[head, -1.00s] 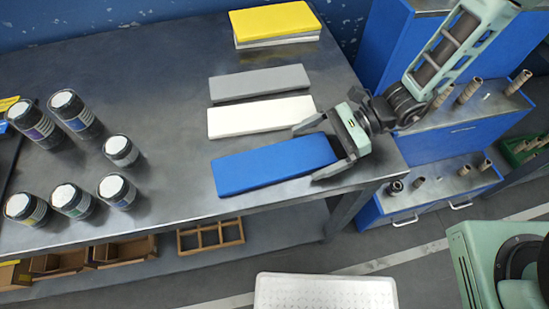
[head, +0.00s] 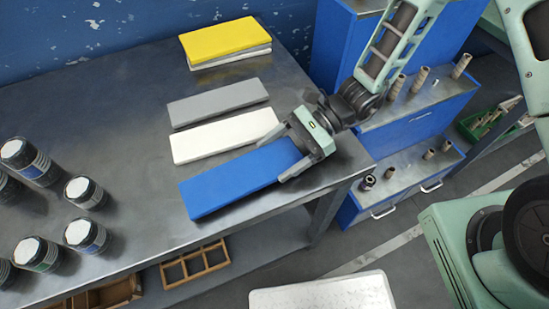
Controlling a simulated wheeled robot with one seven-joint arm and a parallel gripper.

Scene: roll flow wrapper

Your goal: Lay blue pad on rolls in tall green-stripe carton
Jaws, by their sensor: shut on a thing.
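The blue pad (head: 236,180) is a long flat block at the front right of the metal table. My gripper (head: 290,158) is shut on the right end of the blue pad, one finger on each long side. I cannot tell whether the pad touches the table or is slightly above it. The tall green-stripe carton and its rolls are not seen in this view.
A white pad (head: 222,137) and a grey pad (head: 218,103) lie behind the blue one. A yellow pad (head: 225,38) tops a stack at the back. Dark jars (head: 85,193) stand at left. A blue drawer cabinet (head: 425,125) with cardboard tubes stands right of the table (head: 130,150).

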